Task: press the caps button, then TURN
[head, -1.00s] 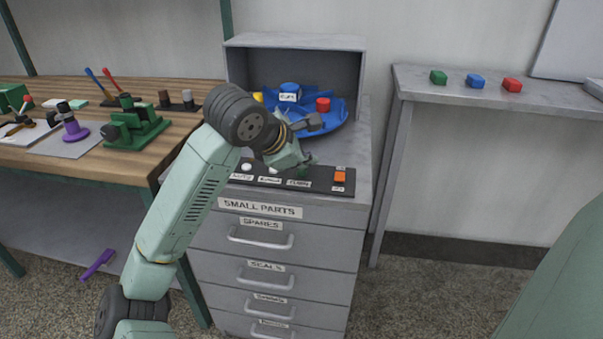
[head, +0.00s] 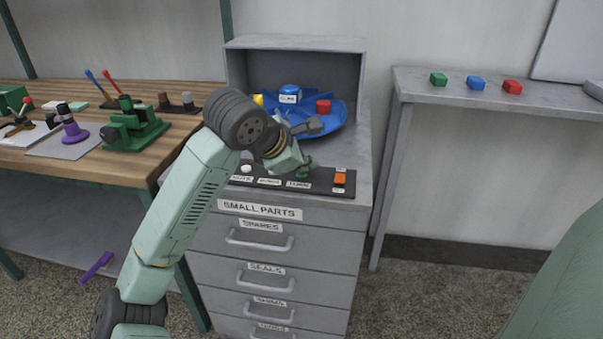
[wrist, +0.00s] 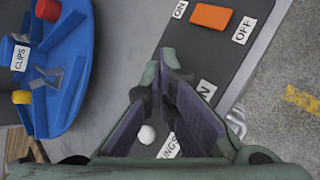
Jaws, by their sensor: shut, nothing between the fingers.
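A dark button panel (head: 324,187) lies along the front of the cabinet top. A white button (head: 246,168) shows at its left end. The label there is too blurred to read surely. The TURN label (head: 298,185) is further right; in the wrist view only its last letter shows. My gripper (wrist: 174,60) is shut and empty, its tips low over the panel beside the TURN label. The fingers hide any button there, and I cannot tell whether they touch it. A white button (wrist: 147,134) beside a label ending in INGS (wrist: 168,146) shows between the fingers.
An orange ON/OFF switch (wrist: 212,16) is on the panel near my fingertips. Behind stands a blue dish (head: 333,122) with yellow, blue and red pieces; its readable label says CLIPS (wrist: 20,57). A workbench (head: 170,140) is at left, a shelf (head: 430,93) at right.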

